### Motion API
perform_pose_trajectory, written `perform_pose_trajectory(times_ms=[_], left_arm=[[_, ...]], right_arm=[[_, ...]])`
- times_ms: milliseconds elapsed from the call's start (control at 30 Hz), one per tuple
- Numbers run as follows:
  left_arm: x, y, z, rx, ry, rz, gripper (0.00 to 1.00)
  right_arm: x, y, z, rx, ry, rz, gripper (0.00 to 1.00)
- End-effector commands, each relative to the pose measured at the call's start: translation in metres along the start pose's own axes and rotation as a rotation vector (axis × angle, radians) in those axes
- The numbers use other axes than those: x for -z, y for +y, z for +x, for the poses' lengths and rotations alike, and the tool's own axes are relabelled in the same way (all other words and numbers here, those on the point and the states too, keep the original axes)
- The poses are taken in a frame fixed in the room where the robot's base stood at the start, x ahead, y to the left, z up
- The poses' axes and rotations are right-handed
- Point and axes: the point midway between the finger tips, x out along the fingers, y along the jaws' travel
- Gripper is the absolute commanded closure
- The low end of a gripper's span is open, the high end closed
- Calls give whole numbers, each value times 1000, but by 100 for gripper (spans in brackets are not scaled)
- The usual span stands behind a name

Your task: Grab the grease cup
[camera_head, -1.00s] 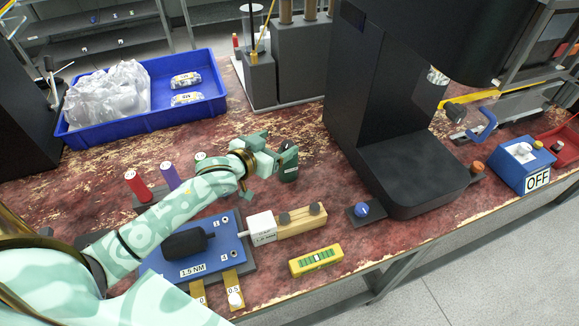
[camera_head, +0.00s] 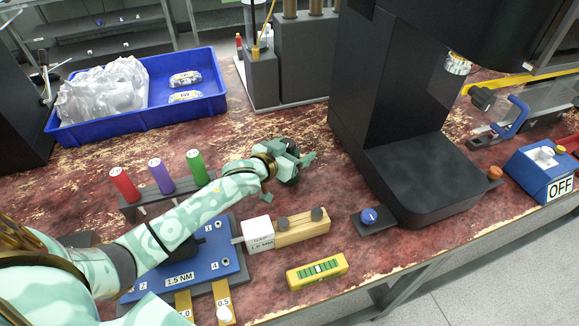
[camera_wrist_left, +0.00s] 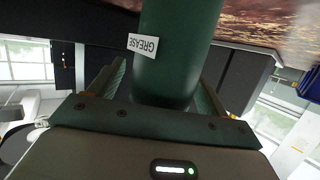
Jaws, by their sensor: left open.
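The grease cup (camera_head: 291,176) is a dark green cylinder standing on the worn red bench, mostly hidden by my left gripper (camera_head: 287,166) in the head view. In the left wrist view the grease cup (camera_wrist_left: 180,60) fills the middle, with a white GREASE label on its side. My left gripper is open, with one finger on each side of the cup. I cannot tell whether the fingers touch it. My right gripper is not in view.
A rack with red, purple and green screwdrivers (camera_head: 160,177) stands left of the cup. A blue torque plate (camera_head: 215,268), a wooden block (camera_head: 301,232) and a yellow level (camera_head: 317,271) lie in front. The large black machine (camera_head: 415,185) stands right. A blue tray (camera_head: 140,123) is behind.

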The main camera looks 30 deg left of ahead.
Motion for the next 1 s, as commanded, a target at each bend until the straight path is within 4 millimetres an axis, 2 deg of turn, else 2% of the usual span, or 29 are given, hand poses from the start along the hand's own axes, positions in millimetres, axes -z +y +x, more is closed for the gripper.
perform_pose_trajectory(times_ms=[67, 267, 533, 667, 867, 1000], left_arm=[[1, 0, 0, 0, 0, 0, 23], [0, 0, -1, 0, 0, 0, 74], [1, 0, -1, 0, 1, -1, 74], [9, 0, -3, 0, 3, -1, 74], [42, 0, -14, 0, 7, 0, 74], [63, 13, -47, -2, 7, -2, 74]], right_arm=[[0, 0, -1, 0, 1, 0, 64], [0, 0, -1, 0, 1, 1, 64], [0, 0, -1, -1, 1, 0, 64], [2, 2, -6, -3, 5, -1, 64], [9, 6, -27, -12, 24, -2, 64], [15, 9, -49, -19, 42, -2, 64]])
